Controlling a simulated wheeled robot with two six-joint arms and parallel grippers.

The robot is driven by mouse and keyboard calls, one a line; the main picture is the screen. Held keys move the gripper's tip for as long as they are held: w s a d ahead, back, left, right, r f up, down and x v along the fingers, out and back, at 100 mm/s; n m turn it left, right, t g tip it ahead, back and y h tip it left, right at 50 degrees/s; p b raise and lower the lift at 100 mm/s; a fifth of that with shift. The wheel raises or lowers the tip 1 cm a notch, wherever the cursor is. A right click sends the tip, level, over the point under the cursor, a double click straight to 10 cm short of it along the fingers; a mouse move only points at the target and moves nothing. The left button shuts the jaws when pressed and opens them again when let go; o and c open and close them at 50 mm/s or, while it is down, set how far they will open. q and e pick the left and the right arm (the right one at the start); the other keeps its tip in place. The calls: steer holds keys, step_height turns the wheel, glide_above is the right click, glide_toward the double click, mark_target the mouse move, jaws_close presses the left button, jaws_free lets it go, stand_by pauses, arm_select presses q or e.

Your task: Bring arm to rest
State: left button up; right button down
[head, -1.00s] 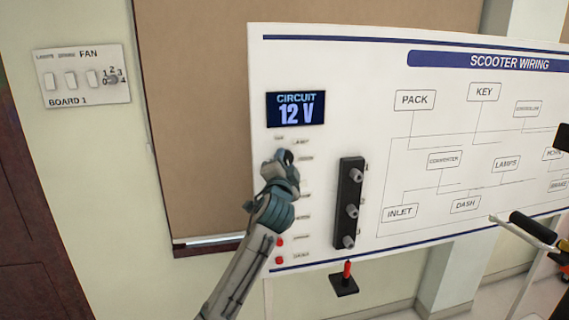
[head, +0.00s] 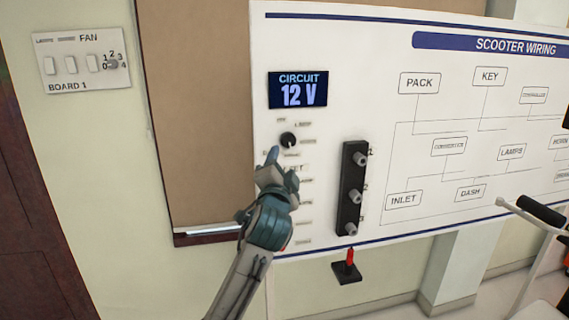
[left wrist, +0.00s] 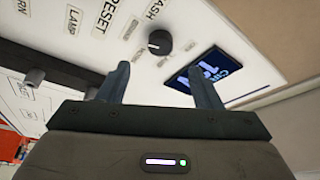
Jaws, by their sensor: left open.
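My left gripper (head: 284,164) is in front of the lower left of the white wiring panel (head: 330,50), just below a black rotary knob (head: 288,140). In the left wrist view its two fingers (left wrist: 162,85) stand apart with nothing between them. The knob (left wrist: 160,42) shows beyond the fingers there and is clear of them. The display (head: 297,90) reads CIRCUIT 12 V. My arm hides part of the lower left controls. My right gripper is not in view.
A black strip with several grey knobs (head: 354,188) is to the right of my gripper. A red-handled switch on a black base (head: 347,267) is below the panel. A switch board marked FAN (head: 82,62) is on the left wall. A black handlebar grip (head: 541,211) is at the right.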

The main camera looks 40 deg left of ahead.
arm_select(q)
steer(key=shift+s+d+f, duration=0.15)
steer(key=shift+s+d, duration=0.15)
steer(key=shift+s, duration=0.3)
